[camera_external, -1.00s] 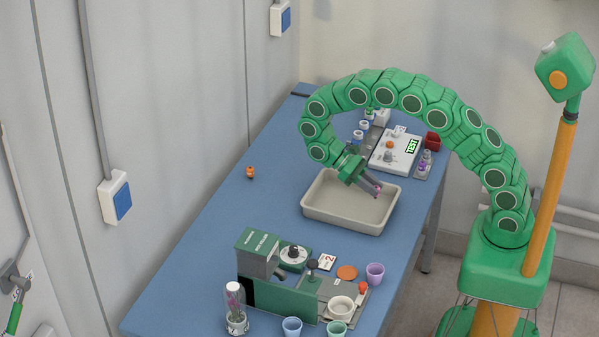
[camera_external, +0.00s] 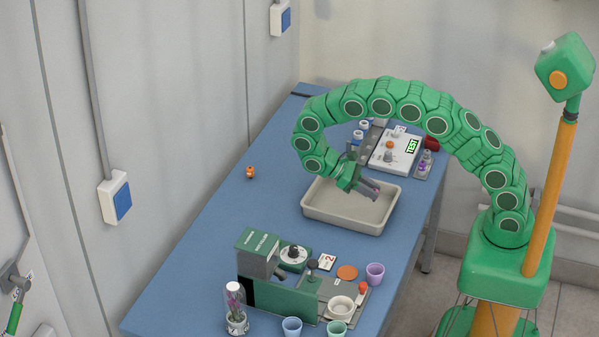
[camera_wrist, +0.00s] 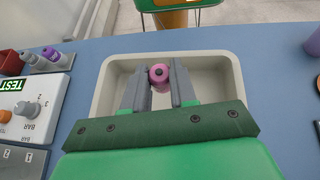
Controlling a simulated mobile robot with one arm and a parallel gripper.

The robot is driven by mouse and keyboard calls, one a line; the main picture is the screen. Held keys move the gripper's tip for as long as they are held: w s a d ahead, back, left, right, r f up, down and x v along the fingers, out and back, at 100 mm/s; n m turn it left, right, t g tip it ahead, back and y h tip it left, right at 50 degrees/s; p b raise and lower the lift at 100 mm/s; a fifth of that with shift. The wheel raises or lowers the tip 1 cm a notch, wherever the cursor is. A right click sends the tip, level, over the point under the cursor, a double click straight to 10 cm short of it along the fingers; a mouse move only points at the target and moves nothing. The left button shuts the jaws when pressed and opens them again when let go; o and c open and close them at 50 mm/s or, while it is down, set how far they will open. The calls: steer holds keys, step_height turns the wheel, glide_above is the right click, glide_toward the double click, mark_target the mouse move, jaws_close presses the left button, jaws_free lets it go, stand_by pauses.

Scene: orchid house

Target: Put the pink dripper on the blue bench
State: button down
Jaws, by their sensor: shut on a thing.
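The pink dripper (camera_wrist: 158,76) is between the grey fingers of my gripper (camera_wrist: 158,90) in the wrist view, with its round end facing the camera. My gripper (camera_external: 368,187) is shut on it and holds it over the beige tray (camera_wrist: 104,90). In the external view the tray (camera_external: 322,216) sits on the blue bench (camera_external: 205,240), and the dripper is too small to make out clearly at the fingertips. The blue bench also shows in the wrist view (camera_wrist: 275,60). I cannot tell how far the dripper is above the tray's floor.
A white panel marked TEST (camera_external: 392,152) with bottles beside it stands behind the tray. A green machine (camera_external: 262,262), a glass dome (camera_external: 236,308) and several cups stand at the front. An orange item (camera_external: 250,172) stands at the left. Bare bench lies left of the tray.

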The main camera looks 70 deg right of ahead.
steer(key=shift+a, duration=0.1)
steer(key=shift+w+a+r+n+t+h, duration=0.1)
steer(key=shift+w+a+n+t+h, duration=0.2)
steer(key=shift+n+h, duration=0.4)
steer(key=shift+s+a, duration=0.1)
steer(key=shift+a, duration=0.05)
steer(key=shift+a+n+h, duration=0.2)
steer(key=shift+n+h, duration=0.3)
steer(key=shift+a+n+t+h, duration=1.2)
steer(key=shift+a+n+h, duration=0.45)
steer(key=shift+n+h, duration=0.35)
steer(key=s+a+r+n+t+h, duration=0.1)
steer(key=a+r+n+t+h, duration=0.15)
steer(key=a+n+t, duration=1.65)
steer(key=shift+a+f+m+g, duration=0.35)
steer(key=shift+f+g, duration=0.15)
steer(key=shift+f, duration=0.85)
steer(key=shift+a+f+m+g, duration=0.25)
steer(key=shift+f+g, duration=0.25)
steer(key=shift+f, duration=0.8)
steer(key=shift+a+f+m+g, duration=0.25)
steer(key=shift+f+m+g, duration=0.2)
steer(key=shift+f, duration=0.9)
steer(key=shift+f, duration=0.1)
